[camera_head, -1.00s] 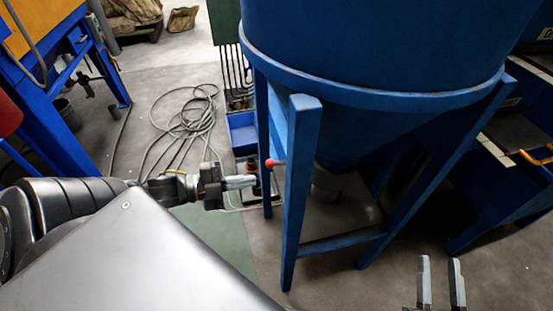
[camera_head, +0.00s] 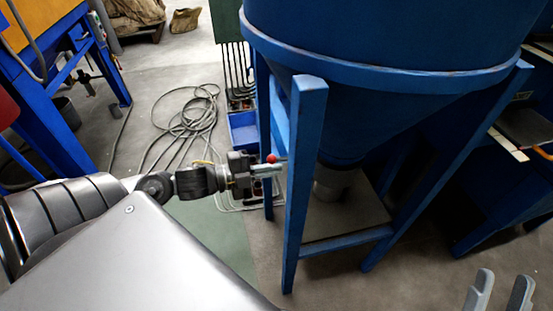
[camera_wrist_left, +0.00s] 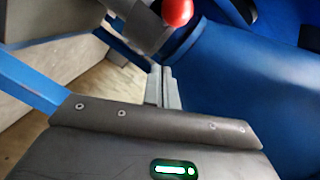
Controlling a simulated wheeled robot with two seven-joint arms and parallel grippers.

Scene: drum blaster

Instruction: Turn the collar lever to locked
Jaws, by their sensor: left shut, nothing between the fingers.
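The collar lever shows as a red ball knob (camera_head: 271,158) just left of the blue hopper's near leg. The knob also shows at the top of the left wrist view (camera_wrist_left: 177,12), beside a grey collar part (camera_wrist_left: 140,25). My left gripper (camera_head: 278,168) is shut and empty, its tips close to the knob in the head view. In the left wrist view its closed fingers (camera_wrist_left: 163,88) point toward the knob with a small gap in the picture; contact cannot be told. My right gripper (camera_head: 500,294) is open and empty at the lower right. Most of the lever arm is hidden.
The blue hopper (camera_head: 390,70) stands on blue legs (camera_head: 304,180); the near leg is close to my left gripper. A grey outlet (camera_head: 333,183) is under the hopper. Coiled hoses (camera_head: 185,125) and a blue bin (camera_head: 242,132) are on the floor behind.

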